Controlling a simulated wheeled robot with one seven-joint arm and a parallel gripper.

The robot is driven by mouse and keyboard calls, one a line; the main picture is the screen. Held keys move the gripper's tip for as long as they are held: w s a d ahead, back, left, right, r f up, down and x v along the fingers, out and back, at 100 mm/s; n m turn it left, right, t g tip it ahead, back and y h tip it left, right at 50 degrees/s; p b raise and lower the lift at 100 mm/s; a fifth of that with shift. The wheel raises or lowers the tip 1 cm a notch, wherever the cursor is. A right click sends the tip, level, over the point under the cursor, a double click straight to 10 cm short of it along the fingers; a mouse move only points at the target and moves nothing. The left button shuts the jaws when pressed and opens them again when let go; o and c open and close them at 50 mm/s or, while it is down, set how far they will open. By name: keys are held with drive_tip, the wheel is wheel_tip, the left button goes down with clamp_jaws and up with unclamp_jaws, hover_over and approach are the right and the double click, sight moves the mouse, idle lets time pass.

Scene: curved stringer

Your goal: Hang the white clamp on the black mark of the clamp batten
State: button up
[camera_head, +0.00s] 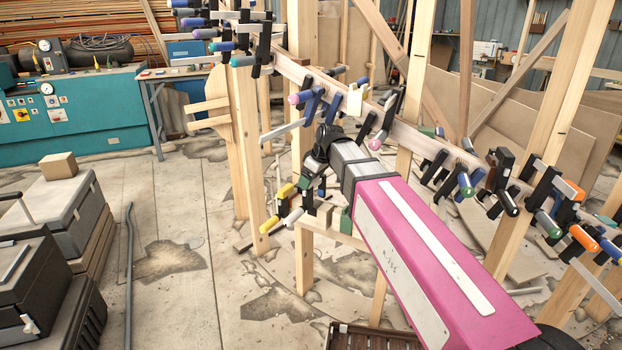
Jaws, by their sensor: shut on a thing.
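The clamp batten (440,141) is a pale wooden strip slanting from upper left to lower right, hung with many clamps. My gripper (314,163) is in front of it, left of centre, pointing away from the camera. It is shut on a clamp, mostly hidden by the gripper and wrist. A pale bar (283,130) sticks out to the left beside the gripper and seems to belong to that clamp, which I take as the white clamp. A cream-coloured piece (355,99) shows at the batten, right of the gripper. I cannot make out the black mark among the clamps.
Wooden posts (249,150) stand close by. Grey cases (50,215) and a teal machine (85,112) are at left. The floor between is open.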

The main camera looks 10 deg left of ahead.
sight(311, 196)
drive_tip(key=shift+f, duration=0.15)
drive_tip(key=shift+f, duration=1.45)
drive_tip(key=shift+f, duration=0.35)
drive_tip(key=shift+f, duration=1.15)
drive_tip(key=shift+f, duration=0.15)
drive_tip(key=shift+f, duration=0.4)
drive_tip(key=o, duration=1.3)
drive_tip(key=shift+o, duration=0.2)
